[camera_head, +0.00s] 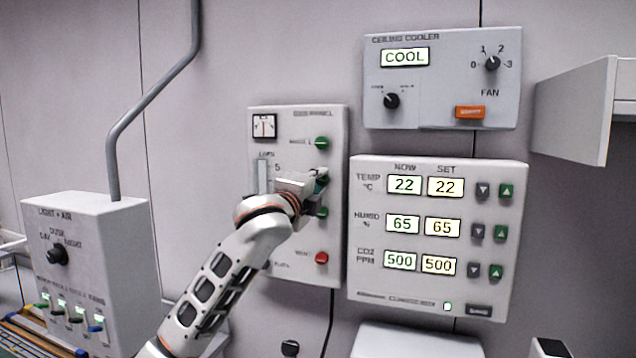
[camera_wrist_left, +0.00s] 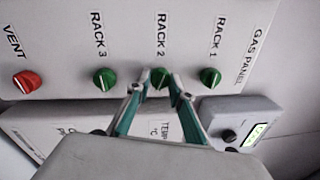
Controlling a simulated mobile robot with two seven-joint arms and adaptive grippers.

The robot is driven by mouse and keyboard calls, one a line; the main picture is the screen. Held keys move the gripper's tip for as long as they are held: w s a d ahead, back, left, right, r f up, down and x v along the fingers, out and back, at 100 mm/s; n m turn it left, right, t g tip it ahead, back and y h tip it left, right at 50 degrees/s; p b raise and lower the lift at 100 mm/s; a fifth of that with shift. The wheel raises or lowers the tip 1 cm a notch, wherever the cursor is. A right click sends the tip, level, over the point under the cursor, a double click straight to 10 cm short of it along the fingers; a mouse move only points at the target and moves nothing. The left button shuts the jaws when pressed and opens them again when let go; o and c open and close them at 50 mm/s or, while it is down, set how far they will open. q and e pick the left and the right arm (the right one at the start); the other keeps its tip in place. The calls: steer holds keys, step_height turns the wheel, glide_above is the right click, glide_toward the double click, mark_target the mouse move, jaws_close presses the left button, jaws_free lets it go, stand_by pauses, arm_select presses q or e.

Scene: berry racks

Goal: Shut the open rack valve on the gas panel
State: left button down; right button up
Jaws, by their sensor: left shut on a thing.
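The gas panel (camera_head: 298,155) is a pale wall box. In the left wrist view, its face (camera_wrist_left: 60,45) carries green knobs labelled RACK 1 (camera_wrist_left: 210,77), RACK 2 (camera_wrist_left: 161,77) and RACK 3 (camera_wrist_left: 104,78), and a red VENT knob (camera_wrist_left: 27,81). My left gripper (camera_head: 318,180) is at the panel, with its fingertips (camera_wrist_left: 160,86) on either side of the RACK 2 knob, shut on it. In the head view, the gripper mostly hides that knob. The RACK 1 knob (camera_head: 322,142) and the VENT knob (camera_head: 321,258) show clear of it. My right gripper is not in view.
The climate box (camera_head: 440,275) with number displays is close at the panel's right. The ceiling cooler box (camera_head: 440,75) is above it. A light and air box (camera_head: 95,225) stands at left. A white shelf (camera_head: 575,110) juts out at right.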

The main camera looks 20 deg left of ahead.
arm_select(q)
steer(key=n, duration=0.3)
steer(key=shift+d+n+y, duration=0.1)
steer(key=shift+n+y, duration=0.3)
steer(key=shift+n, duration=0.3)
steer(key=c, duration=1.8)
jaws_free()
steer(key=s, duration=0.4)
steer(key=s+f, duration=0.1)
steer(key=s, duration=0.7)
steer(key=shift+a+f, duration=0.15)
steer(key=shift+a, duration=0.05)
